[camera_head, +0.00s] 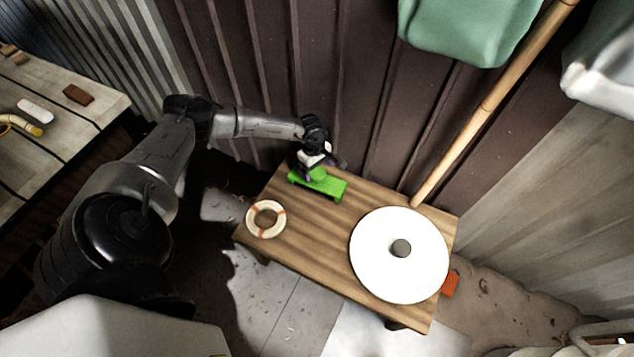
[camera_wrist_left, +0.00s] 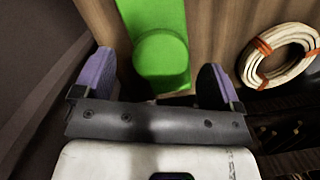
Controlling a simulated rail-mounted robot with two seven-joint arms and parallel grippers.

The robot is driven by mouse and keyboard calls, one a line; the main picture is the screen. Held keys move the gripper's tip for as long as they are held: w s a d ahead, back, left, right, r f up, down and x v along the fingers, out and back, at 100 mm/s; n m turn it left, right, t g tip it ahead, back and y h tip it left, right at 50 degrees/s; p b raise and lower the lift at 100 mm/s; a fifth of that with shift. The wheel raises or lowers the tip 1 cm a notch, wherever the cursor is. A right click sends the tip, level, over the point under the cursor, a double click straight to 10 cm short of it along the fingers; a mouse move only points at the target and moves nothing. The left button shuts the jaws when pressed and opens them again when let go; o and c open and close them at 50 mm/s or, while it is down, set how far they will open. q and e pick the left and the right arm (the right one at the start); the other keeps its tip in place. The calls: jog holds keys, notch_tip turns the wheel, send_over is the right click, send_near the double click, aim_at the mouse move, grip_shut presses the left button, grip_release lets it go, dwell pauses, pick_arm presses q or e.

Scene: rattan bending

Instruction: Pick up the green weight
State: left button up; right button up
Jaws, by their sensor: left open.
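The green weight (camera_head: 328,187) lies on the far left part of the small wooden table (camera_head: 300,238). It is a flat bright green slab with a round green knob on top. My left gripper (camera_head: 313,168) is at its far left end, just above it. In the left wrist view my left gripper (camera_wrist_left: 155,78) is open, with one finger on each side of the green weight (camera_wrist_left: 160,55) and its knob. A gap shows beside each finger, and nothing is gripped. My right gripper is in neither view.
A coiled rattan ring with orange ties (camera_head: 266,219) lies at the table's left; it shows right of the fingers in the wrist view (camera_wrist_left: 280,55). A large white disc (camera_head: 380,270) covers the right. A bamboo pole (camera_head: 490,100) leans behind, against the dark ribbed wall (camera_head: 350,90).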

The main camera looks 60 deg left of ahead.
pick_arm(q)
jog(key=f, duration=0.1)
jog(key=f+b, duration=0.1)
jog(key=f, duration=0.1)
jog(key=shift+d, duration=0.2)
jog(key=shift+r, duration=0.1)
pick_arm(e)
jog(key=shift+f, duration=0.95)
pick_arm(q)
jog(key=shift+c, duration=1.3)
jog(key=c, duration=0.6)
jog(key=shift+r, duration=0.1)
jog(key=c, duration=0.7)
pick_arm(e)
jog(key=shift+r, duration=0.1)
